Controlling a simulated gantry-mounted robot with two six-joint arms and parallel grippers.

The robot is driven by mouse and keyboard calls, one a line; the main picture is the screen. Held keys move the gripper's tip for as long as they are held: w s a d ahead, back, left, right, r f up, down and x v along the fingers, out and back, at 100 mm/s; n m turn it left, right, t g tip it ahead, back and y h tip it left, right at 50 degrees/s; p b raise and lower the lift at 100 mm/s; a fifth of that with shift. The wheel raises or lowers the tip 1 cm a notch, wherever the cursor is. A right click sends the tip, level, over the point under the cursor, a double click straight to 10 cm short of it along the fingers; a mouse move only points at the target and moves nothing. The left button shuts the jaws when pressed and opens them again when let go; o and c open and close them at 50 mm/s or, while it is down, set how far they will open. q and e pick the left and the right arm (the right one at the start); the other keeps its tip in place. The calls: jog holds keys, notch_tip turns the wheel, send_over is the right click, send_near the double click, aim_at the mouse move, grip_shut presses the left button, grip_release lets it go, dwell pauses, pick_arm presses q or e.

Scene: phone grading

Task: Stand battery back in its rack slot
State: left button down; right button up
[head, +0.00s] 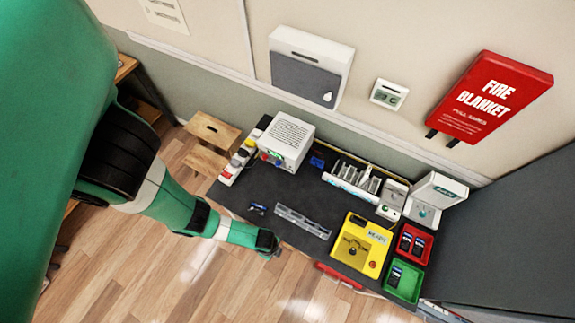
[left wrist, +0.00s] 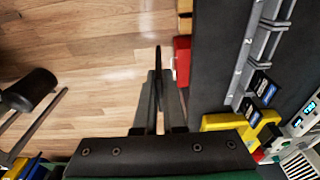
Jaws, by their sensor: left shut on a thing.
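My left gripper (head: 270,246) is off the front edge of the dark bench, over the floor. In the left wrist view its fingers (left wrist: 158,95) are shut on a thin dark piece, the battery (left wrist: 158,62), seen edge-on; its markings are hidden. The grey slotted rack (head: 303,222) lies on the bench to the right of the gripper, and it also shows in the left wrist view (left wrist: 243,72). Small dark-blue pieces (head: 257,209) sit near the rack's left end; they show in the left wrist view too (left wrist: 262,90). My right gripper is not in view.
A yellow fixture (head: 352,249) stands right of the rack, with red (head: 423,239) and green (head: 413,289) trays beyond. A white box-shaped device (head: 287,139) stands at the back left. A red thing (head: 338,276) juts from the front edge. Dark mat behind the rack is clear.

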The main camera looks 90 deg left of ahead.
pick_arm(q)
jog(key=b, duration=0.4)
send_over(297, 214)
jog(key=shift+s+d+f, duration=0.15)
jog(key=shift+s+d, duration=0.05)
jog(key=shift+d, duration=0.15)
jog(key=shift+f, duration=0.15)
dwell(1.0)
jog(key=shift+f+b, duration=1.75)
jog(key=shift+f, duration=0.3)
jog(key=c, duration=0.9)
grip_release()
